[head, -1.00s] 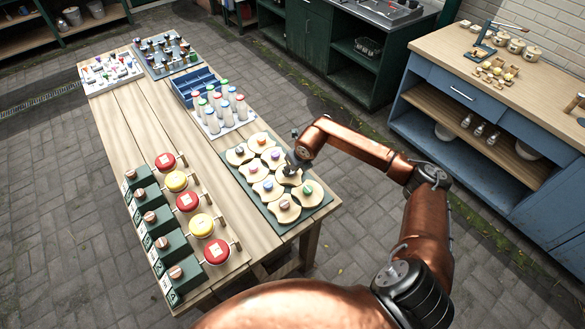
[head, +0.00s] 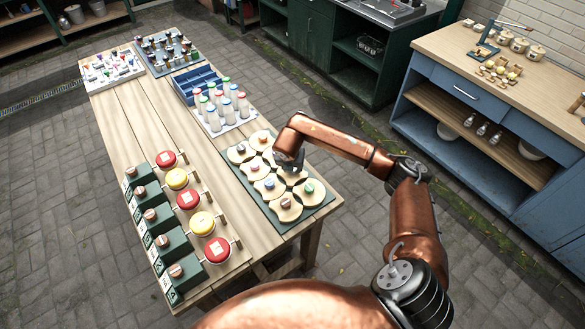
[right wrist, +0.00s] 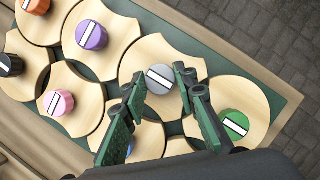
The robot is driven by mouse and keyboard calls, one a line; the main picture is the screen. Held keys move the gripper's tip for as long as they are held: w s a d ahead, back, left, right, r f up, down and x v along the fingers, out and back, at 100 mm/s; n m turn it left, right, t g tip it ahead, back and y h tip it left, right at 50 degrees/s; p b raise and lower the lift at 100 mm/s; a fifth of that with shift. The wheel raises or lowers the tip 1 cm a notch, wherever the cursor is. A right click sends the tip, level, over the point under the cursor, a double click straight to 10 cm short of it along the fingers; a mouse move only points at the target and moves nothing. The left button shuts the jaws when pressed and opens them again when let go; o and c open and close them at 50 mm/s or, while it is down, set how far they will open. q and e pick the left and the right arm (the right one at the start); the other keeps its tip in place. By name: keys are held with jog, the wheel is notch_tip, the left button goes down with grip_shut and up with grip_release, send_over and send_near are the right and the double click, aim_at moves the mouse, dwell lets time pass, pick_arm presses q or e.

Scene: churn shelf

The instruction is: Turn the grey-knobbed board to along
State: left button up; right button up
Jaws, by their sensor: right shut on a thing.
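The grey-knobbed board is a pale wooden piece with curved-in sides, seen in the right wrist view (right wrist: 142,59). Its grey knob (right wrist: 160,80) has a white stripe that slants down to the right in that view. My right gripper (right wrist: 161,84) has one finger on each side of this knob and is shut on it. My left gripper is not in view.
Close around are boards with a purple knob (right wrist: 92,35), a pink knob (right wrist: 59,103) and a green knob (right wrist: 235,124). Bottles (head: 227,106) stand behind the tray. Red and yellow buttons (head: 188,199) with green boxes line the left.

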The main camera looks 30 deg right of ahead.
jog(key=shift+w+r, duration=0.1)
dwell(0.5)
jog(key=o, duration=1.2)
jog(key=shift+c, duration=0.2)
jog(key=v, duration=1.2)
